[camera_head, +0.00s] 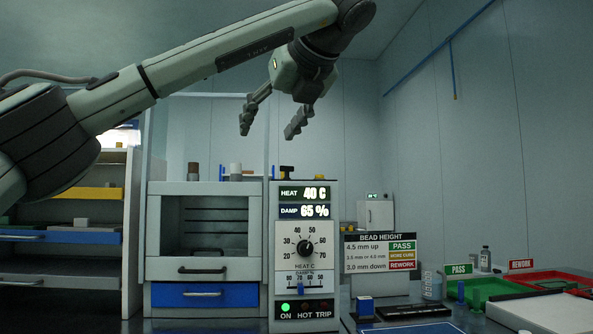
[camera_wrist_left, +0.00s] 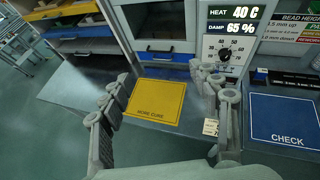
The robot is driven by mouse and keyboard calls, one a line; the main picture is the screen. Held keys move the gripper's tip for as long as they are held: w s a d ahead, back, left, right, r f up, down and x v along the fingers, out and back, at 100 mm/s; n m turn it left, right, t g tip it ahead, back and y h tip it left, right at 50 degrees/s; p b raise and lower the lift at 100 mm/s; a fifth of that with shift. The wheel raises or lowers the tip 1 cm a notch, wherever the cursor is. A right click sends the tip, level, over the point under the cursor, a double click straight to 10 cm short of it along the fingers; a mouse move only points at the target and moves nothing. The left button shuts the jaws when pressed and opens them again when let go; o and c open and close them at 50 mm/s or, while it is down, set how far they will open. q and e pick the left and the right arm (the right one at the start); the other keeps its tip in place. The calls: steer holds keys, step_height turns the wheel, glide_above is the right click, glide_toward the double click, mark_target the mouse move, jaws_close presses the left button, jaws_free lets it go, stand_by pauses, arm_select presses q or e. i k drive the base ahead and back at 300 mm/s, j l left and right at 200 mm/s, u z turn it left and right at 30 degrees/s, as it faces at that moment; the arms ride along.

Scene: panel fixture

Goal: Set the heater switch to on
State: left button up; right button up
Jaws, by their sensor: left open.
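The heater panel (camera_head: 304,220) is a pale upright unit in the middle of the head view, with displays reading HEAT 40 C and DAMP 65 %. It has a black round HEAT C dial (camera_head: 305,248) and a blue DAMP slider (camera_head: 300,288). In its bottom lamp row the green ON lamp (camera_head: 285,307) is lit; HOT and TRIP look dark. A black T-shaped handle (camera_head: 287,171) stands on top; I cannot tell whether it is the heater switch. My left gripper (camera_head: 268,133) is open and empty, above the panel. The panel also shows in the left wrist view (camera_wrist_left: 215,52).
A grey cabinet with a window (camera_head: 206,272) and a blue drawer (camera_head: 205,295) stands left of the panel. A BEAD HEIGHT sign (camera_head: 380,253) and green (camera_head: 490,290) and red (camera_head: 550,279) trays are to the right. A yellow MORE CURE mat (camera_wrist_left: 157,102) lies in front.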

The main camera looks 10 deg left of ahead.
mark_target(287, 169)
steer(key=i, duration=1.2)
